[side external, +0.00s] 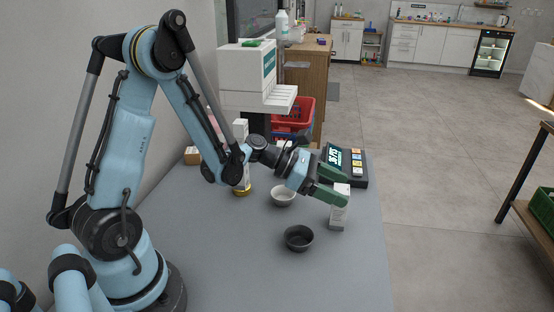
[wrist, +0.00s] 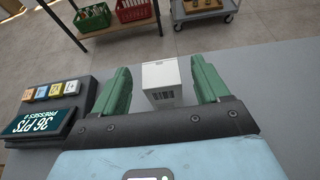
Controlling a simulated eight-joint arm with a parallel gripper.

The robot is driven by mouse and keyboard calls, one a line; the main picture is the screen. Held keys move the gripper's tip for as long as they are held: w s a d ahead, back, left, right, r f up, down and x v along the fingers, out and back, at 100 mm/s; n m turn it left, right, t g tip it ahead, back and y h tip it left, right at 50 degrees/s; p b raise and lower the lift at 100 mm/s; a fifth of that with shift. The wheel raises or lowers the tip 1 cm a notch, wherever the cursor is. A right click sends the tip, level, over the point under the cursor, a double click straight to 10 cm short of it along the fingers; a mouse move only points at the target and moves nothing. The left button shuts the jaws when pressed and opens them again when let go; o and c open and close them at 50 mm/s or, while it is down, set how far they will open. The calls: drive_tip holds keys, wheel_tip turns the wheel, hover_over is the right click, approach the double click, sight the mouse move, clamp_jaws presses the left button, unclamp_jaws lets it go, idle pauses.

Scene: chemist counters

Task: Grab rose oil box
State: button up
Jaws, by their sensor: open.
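A small upright white box (side external: 339,207), likely the rose oil box, stands on the grey counter (side external: 240,270) near its right edge. Its label is too small to read in the side view. In the wrist view the white box (wrist: 162,84) shows a barcode and lies between the two green fingers. My gripper (side external: 333,186) is open, with its green fingers around the upper part of the box. In the wrist view gaps show between the box and both fingers of my gripper (wrist: 161,88).
A dark bowl (side external: 299,238) and a white bowl (side external: 283,195) stand left of the box. A brown box (side external: 193,155) and a gold-based item (side external: 242,188) are farther left. The front counter is clear.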

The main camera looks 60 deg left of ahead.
sight(348, 194)
drive_tip(key=shift+x, duration=1.9)
drive_tip(key=shift+s+f, duration=0.15)
drive_tip(key=shift+f, duration=0.05)
drive_tip(key=shift+a, duration=0.1)
drive_tip(key=shift+c, duration=0.4)
drive_tip(key=c, duration=1)
